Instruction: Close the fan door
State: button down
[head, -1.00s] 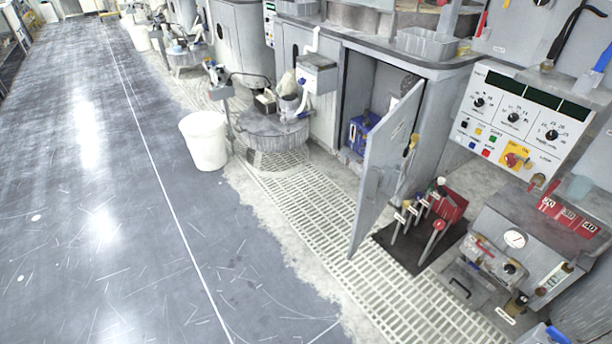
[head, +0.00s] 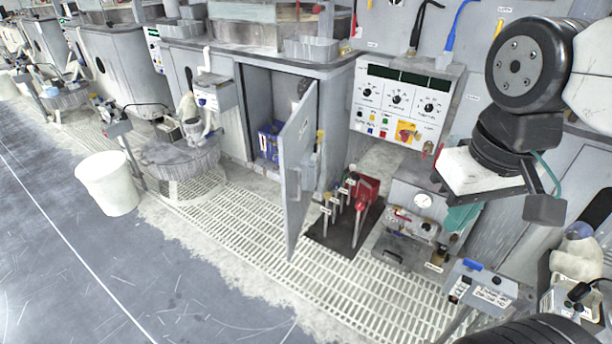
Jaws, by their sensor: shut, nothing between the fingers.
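The fan door (head: 297,165) is a grey metal panel. It stands ajar, swung out from the open grey cabinet (head: 258,75) under the bench, and its lower corner reaches over the floor grating. A blue box (head: 269,142) shows inside the cabinet, left of the door. My gripper (head: 462,219) hangs from my arm at the right, in front of the control panel area. Its teal fingers look shut and hold nothing. It is well to the right of the door and apart from it.
Several levers and a red unit (head: 364,190) stand on a dark mat (head: 340,234) just right of the door. A gauge machine (head: 422,200) is further right. A white bucket (head: 108,184) stands at the left. The grey floor (head: 60,270) there is clear.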

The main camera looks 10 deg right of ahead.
aim_at(296, 140)
jog(key=i, duration=1.05)
jog(key=u, duration=0.3)
